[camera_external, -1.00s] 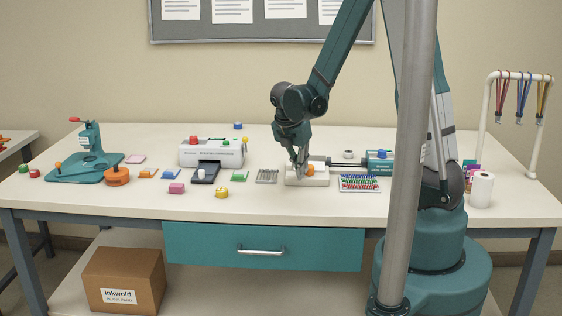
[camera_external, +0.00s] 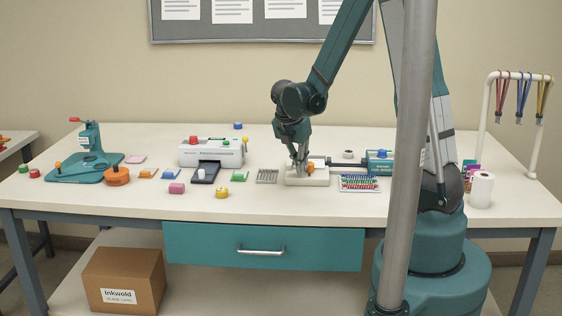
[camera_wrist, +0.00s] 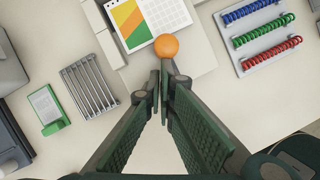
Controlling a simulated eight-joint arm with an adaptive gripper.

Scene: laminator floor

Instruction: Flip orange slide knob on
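The orange knob (camera_external: 311,168) is a small round ball on a low white device (camera_external: 306,182) near the middle of the bench. In the wrist view the knob (camera_wrist: 166,46) sits at the edge of a printed sheet on the device. My gripper (camera_external: 301,166) points down over the device, just left of the knob. In the wrist view my gripper (camera_wrist: 162,80) has its fingertips almost together, with nothing between them, just below the knob. I cannot tell whether the tips touch it. The slot and stem under the knob are hidden.
A rack of coloured binding coils (camera_external: 360,183) stands right of the device and a metal grille (camera_external: 267,176) left of it. A white laminator (camera_external: 212,153) stands farther left, and a teal-ended machine (camera_external: 379,157) at right.

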